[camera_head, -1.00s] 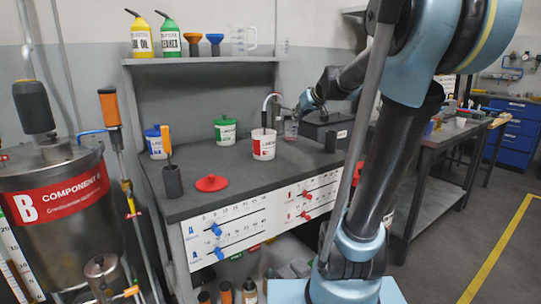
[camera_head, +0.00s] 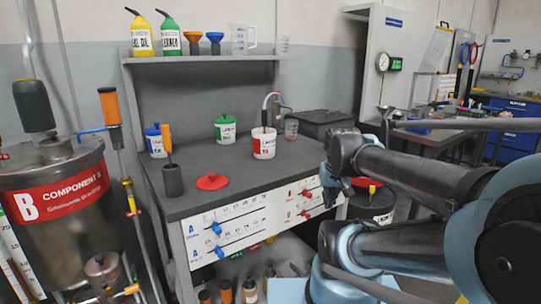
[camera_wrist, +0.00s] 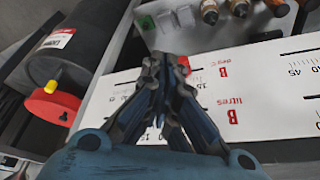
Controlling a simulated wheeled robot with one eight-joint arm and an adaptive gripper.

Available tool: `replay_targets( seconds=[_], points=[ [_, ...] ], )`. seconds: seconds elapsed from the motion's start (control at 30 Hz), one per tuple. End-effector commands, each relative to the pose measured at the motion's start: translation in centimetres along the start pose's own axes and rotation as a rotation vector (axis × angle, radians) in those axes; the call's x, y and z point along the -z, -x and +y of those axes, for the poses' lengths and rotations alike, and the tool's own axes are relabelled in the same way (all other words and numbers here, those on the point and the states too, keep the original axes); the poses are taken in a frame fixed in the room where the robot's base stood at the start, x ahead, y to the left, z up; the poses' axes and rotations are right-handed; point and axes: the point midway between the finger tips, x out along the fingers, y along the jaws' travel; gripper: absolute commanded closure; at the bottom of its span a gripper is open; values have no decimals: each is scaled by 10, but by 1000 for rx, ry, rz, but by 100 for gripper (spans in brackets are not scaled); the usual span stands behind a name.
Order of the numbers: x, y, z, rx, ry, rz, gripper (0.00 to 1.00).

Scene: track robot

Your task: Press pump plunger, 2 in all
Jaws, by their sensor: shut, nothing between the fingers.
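A white pail (camera_head: 263,150) with a red label stands on the bench in the head view. A dark upright pump (camera_head: 265,119) rises from it, with a pale curved spout (camera_head: 272,96) at its top. I cannot make out how high its plunger stands. A clear cup (camera_head: 291,130) stands to the right of the pail. My gripper (camera_head: 331,200) hangs at the bench's front right corner, well apart from the pump. In the wrist view my gripper (camera_wrist: 162,62) is shut and empty, in front of the white slider panel (camera_wrist: 255,85). The pump is outside the wrist view.
A black drum (camera_head: 371,208) with a red and yellow top stands beside my gripper. Red slider knobs (camera_head: 305,193) are close by. A steel tank (camera_head: 65,230) stands left.

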Motion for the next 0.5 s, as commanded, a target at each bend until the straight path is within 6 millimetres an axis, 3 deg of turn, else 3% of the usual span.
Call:
replay_targets(
  seconds=[0.1,0.2,0.3,0.5],
  points=[
    [-43,-10,-1,2,5,-98,100],
    [-66,-14,-1,3,8,-154,100],
    [-76,-16,-1,3,10,-180,100],
    [-78,-16,-1,4,10,-184,100]
  ],
)
